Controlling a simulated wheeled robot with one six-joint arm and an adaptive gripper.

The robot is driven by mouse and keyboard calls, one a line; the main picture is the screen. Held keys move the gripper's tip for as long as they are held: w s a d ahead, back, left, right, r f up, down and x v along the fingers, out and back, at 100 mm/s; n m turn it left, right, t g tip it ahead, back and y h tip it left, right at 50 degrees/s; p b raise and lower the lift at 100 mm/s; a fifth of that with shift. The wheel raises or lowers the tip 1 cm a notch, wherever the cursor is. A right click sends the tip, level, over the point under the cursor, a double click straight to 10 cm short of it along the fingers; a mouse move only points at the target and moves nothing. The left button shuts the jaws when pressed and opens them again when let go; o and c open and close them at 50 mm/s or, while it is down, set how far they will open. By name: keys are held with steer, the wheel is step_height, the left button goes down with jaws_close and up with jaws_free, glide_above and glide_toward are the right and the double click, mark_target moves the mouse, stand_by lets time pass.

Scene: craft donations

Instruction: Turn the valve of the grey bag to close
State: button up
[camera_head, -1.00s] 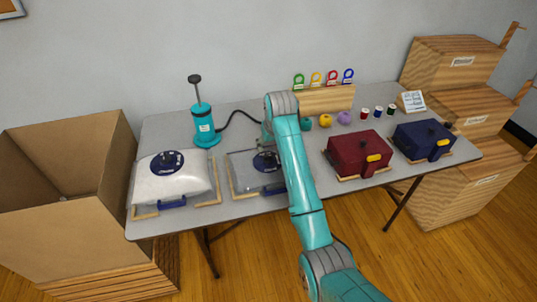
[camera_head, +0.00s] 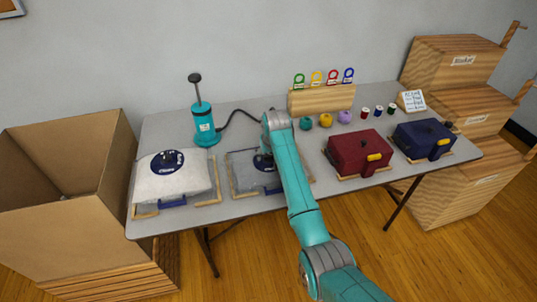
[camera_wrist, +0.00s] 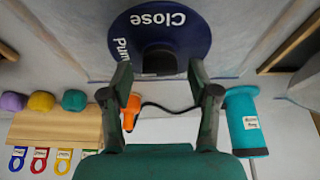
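The grey bag (camera_head: 240,178) lies flat in a wooden frame on the table, left of my arm. Its dark blue valve disc (camera_wrist: 190,40) fills the top of the wrist view, with "Close" and a partly hidden "Pum..." in white. A black valve knob (camera_wrist: 158,60) stands at the disc's middle. My gripper (camera_wrist: 160,74) is open over the disc, one finger on each side of the knob, with visible gaps in the wrist view. I cannot tell the fingers' exact depth. In the head view, my arm hides part of the disc and bag.
A teal pump (camera_head: 204,125) with a black hose stands behind; an orange nozzle (camera_wrist: 131,110) shows beside one finger. A white bag (camera_head: 175,183) lies left. Red (camera_head: 358,150) and blue (camera_head: 424,140) cases sit right. A wooden rack (camera_head: 321,99) is at the back.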

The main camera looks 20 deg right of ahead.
steer(key=c, duration=0.9)
steer(key=shift+a+m, duration=0.1)
steer(key=shift+m, duration=0.2)
steer(key=m, duration=0.2)
steer(key=m+h, duration=0.1)
steer(key=shift+a+m+h, duration=0.15)
steer(key=shift+m+h, duration=0.15)
steer(key=shift+m, duration=0.1)
steer(key=m, duration=0.2)
steer(key=m+g+h, duration=0.1)
steer(key=m, duration=0.1)
steer(key=shift+w+a+h, duration=0.1)
steer(key=shift+h, duration=0.2)
steer(key=m, duration=0.2)
steer(key=m+g, duration=0.1)
steer(key=m, duration=0.2)
steer(key=shift+w+a+g+h, duration=0.1)
steer(key=shift+w+g+h, duration=0.05)
steer(key=shift+g+h, duration=0.2)
steer(key=m, duration=0.2)
steer(key=m+g, duration=0.1)
steer(key=m, duration=0.1)
steer(key=shift+w+g+h, duration=0.15)
steer(key=shift+g+h, duration=0.1)
steer(key=shift+m, duration=0.4)
